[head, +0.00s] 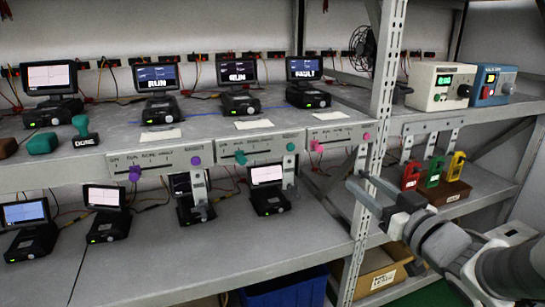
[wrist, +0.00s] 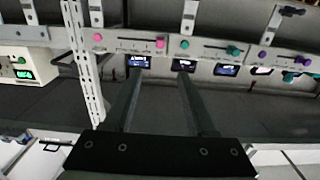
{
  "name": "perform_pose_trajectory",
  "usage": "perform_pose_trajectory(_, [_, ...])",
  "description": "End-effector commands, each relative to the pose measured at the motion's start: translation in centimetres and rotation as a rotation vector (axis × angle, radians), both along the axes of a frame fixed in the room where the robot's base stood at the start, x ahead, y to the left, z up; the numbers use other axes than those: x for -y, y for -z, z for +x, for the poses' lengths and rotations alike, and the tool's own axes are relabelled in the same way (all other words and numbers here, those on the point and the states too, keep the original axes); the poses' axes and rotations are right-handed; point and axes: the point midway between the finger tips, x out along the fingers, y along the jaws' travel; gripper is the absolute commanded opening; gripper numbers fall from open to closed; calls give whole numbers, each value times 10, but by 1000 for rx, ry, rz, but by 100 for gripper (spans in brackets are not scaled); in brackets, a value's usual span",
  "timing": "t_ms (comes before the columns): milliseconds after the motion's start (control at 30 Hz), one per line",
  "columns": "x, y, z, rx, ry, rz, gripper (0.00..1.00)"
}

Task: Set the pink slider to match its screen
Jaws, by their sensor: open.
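The pink slider's knob (head: 317,147) is at the left end of its white strip (head: 342,134) on the upper shelf's front edge. A round pink mark (head: 366,137) is at the strip's right end. The strip's printed labels are too small to read surely. The screen (head: 305,67) above this strip reads FAULT. My gripper (head: 356,179) is open and empty, below and right of the strip, in front of the rack post. In the wrist view, which appears inverted, the pink knob (wrist: 160,43) lies beyond my open fingers (wrist: 158,76), apart from them.
Purple (head: 135,172) and teal (head: 240,157) sliders sit on strips further left. An upright rack post (head: 372,135) stands just right of the pink strip. Red, green and yellow clamps (head: 433,171) are at the right. Small screens (head: 267,175) stand on the lower shelf.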

Motion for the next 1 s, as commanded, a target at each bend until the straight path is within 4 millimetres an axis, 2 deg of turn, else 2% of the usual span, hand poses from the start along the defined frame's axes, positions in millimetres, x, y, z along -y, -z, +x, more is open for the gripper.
perform_pose_trajectory(167, [-5, -1, 14, 1, -6, 3, 56])
perform_pose_trajectory(267, [-11, -1, 30, 1, -8, 1, 56])
perform_pose_trajectory(700, [-41, 2, 122, 3, -5, 0, 56])
perform_pose_trajectory(800, [-46, 1, 139, 3, -4, 1, 56])
perform_pose_trajectory(1000, [-53, 0, 159, 3, -3, 0, 56])
